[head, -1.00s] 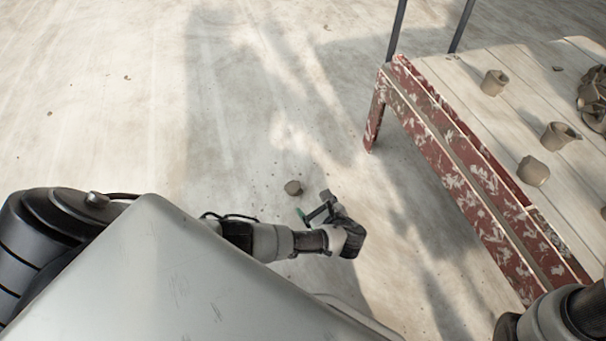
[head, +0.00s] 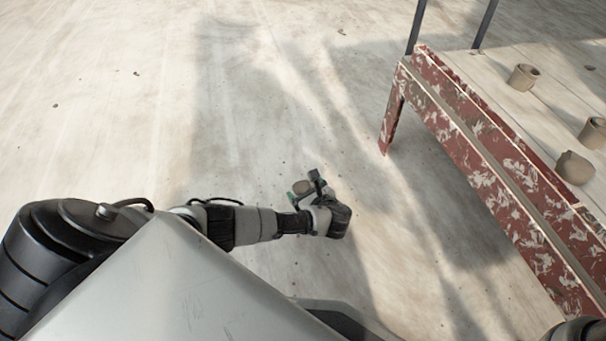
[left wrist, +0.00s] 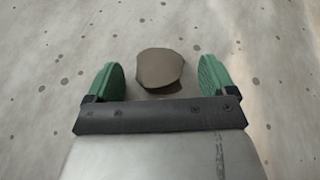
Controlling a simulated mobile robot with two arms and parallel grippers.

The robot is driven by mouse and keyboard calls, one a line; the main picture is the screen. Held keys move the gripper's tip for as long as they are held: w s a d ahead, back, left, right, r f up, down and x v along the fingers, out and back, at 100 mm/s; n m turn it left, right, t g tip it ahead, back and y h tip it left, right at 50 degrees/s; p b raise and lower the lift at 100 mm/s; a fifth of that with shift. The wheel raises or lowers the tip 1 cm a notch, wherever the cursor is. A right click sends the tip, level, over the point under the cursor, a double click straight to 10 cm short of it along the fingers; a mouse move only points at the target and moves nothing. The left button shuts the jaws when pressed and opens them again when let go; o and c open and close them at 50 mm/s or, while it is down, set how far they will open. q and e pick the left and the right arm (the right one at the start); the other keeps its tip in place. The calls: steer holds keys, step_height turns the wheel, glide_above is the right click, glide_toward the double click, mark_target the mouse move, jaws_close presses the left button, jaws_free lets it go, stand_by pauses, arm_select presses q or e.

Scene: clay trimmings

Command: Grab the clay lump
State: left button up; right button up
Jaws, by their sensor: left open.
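The clay lump (head: 302,187) is a small brown-grey piece on the pale floor, partly hidden behind my left gripper (head: 307,188) in the head view. In the left wrist view the lump (left wrist: 160,69) shows as a rounded, flat-topped piece in the middle. The two green finger pads of my left gripper (left wrist: 160,82) stand apart on either side of it, with gaps on both sides. The gripper is open, and its pads do not touch the lump. My right gripper does not show.
The speckled floor (head: 150,130) beyond and left of the lump is clear apart from small crumbs.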

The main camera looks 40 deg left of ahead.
arm_select(q)
steer(key=c, duration=1.1)
steer(key=shift+r, duration=0.1)
